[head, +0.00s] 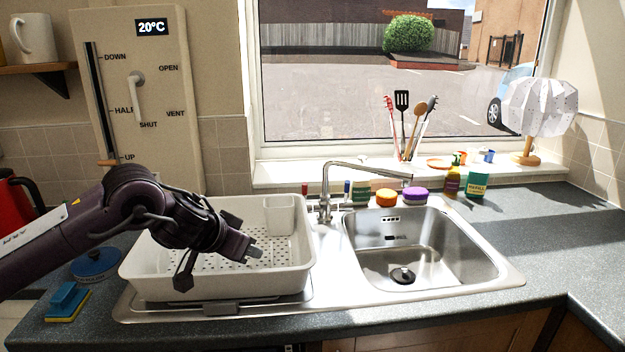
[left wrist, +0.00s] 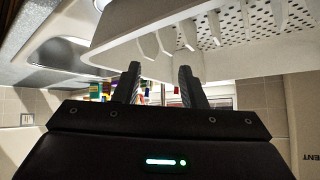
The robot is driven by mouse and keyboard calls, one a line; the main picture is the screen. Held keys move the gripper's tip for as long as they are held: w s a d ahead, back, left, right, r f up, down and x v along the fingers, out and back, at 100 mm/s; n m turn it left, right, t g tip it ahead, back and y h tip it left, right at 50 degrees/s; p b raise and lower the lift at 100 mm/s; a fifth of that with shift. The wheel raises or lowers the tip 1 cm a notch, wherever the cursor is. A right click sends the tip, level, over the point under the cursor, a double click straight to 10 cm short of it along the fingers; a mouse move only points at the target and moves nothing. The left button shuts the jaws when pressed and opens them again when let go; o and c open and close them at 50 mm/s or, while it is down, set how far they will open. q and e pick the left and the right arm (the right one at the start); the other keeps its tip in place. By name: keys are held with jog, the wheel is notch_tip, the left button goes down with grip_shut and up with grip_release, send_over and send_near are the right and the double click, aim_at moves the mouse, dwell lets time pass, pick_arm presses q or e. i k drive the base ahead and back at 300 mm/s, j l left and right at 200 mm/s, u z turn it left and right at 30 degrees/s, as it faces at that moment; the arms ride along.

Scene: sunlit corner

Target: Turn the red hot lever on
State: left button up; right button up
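The silver tap (head: 325,190) stands behind the sink, its spout reaching right over the basin. A small red upright piece (head: 305,188), seemingly the hot lever, stands just left of the tap's base. A small blue one (head: 347,187) stands to its right. How the red lever is turned is too small to tell. My left gripper (head: 245,248) is over the white dish rack, in front and left of the tap, clear of the red lever. In the left wrist view its two fingers (left wrist: 160,76) are apart with nothing held between them. My right gripper is not in view.
The white dish rack (head: 135,262) stands left of the steel sink (head: 480,262). An orange-topped jar (head: 385,197), a purple-topped jar (head: 414,195) and a green box (head: 477,184) stand behind the sink. A blue-and-yellow sponge (head: 66,302) lies at the front left.

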aim_at(305, 185)
jog(key=i+l, duration=0.15)
jog(key=i, duration=0.2)
jog(key=i+l, duration=0.15)
jog(key=i, duration=0.25)
jog(key=i+l, duration=0.15)
jog(key=i, duration=0.2)
